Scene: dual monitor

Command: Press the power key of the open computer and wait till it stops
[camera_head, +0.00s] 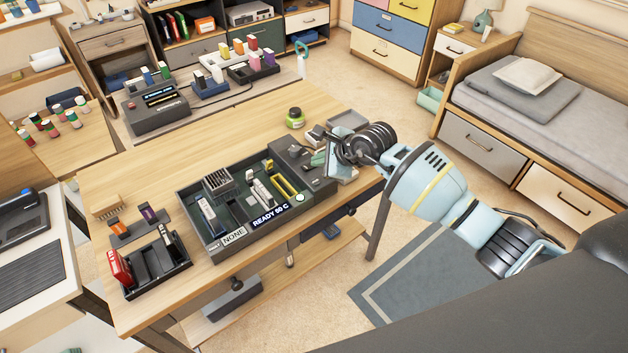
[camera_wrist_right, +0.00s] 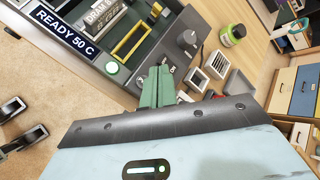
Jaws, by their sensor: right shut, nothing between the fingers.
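The open computer (camera_head: 205,243) is a dark, lidless case on the wooden table. Its front panel reads READY 50 C (camera_head: 270,216), and a second label reads NONE (camera_head: 233,236). A dark knob (camera_wrist_right: 188,37) stands on the case's right section. I cannot tell which control is the power key. My right gripper (camera_head: 327,170) is shut and empty over the case's right end. In the right wrist view its green fingertips (camera_wrist_right: 163,70) hide the surface under them. My left gripper is out of view.
A black tray with cartridges (camera_head: 155,268) stands left of the computer. A green jar (camera_head: 295,118) and a grey tray (camera_head: 347,121) lie behind its right end. A second dark machine (camera_head: 155,112) is at the back. The table's back middle is clear.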

